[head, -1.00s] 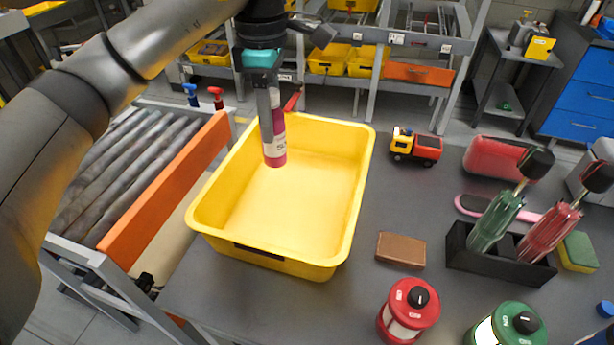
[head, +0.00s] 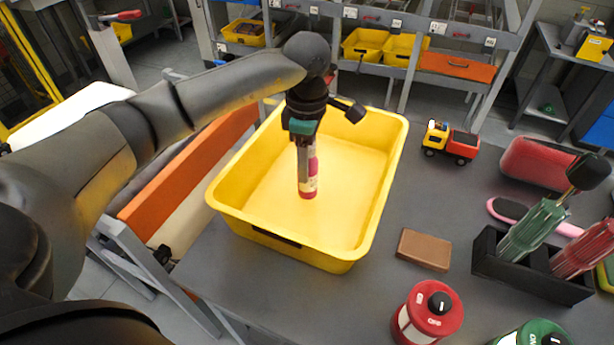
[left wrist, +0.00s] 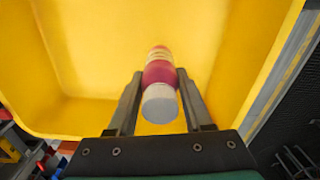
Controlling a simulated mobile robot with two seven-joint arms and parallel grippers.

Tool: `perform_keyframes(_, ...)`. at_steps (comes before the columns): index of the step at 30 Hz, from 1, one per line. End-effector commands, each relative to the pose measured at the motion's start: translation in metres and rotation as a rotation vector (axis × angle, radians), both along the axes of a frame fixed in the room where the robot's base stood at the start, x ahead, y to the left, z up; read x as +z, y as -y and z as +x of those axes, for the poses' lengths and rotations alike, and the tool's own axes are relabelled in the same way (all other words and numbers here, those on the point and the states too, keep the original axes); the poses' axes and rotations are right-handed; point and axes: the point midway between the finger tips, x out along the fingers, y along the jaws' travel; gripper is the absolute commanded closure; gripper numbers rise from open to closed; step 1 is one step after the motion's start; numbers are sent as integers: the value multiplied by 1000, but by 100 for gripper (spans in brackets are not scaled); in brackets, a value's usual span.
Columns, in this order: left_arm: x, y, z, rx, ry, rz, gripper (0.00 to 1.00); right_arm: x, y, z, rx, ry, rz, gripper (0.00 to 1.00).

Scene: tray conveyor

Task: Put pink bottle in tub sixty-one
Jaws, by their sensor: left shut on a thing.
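The pink bottle (head: 309,187) has a pale label band and hangs upright in my left gripper (head: 304,160). The gripper is shut on it. In the left wrist view the bottle (left wrist: 158,72) shows between the two fingers (left wrist: 160,97), its pale round end toward the camera. A large yellow tub (head: 232,222) stands on the grey table. The bottle is over or inside the tub; I cannot tell whether its lower end touches the floor. The yellow tub wall (left wrist: 235,75) surrounds it in the left wrist view. No tub number is readable. My right gripper is not in view.
A toy truck (head: 451,142), a brown block (head: 424,250), a red-topped canister (head: 428,312) and a black holder (head: 530,271) with green and red items stand right of the tub. An orange-sided roller conveyor (head: 185,170) lies left. Shelves with yellow bins stand behind.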

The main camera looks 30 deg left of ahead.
Motion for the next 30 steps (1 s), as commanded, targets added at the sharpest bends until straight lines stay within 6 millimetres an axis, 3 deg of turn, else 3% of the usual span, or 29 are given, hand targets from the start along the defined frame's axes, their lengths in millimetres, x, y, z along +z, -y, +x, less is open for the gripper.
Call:
perform_keyframes(10, -42, 0, -1, 0, -2, 1, 100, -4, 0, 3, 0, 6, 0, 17)
perform_keyframes(21, -47, 0, 0, 0, 1, 1, 100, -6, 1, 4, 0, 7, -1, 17)
perform_keyframes(22, -47, 0, 0, 0, 0, 1, 48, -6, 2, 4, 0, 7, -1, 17)
perform_keyframes(30, -46, 0, 0, 0, 0, 1, 19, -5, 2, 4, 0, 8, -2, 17)
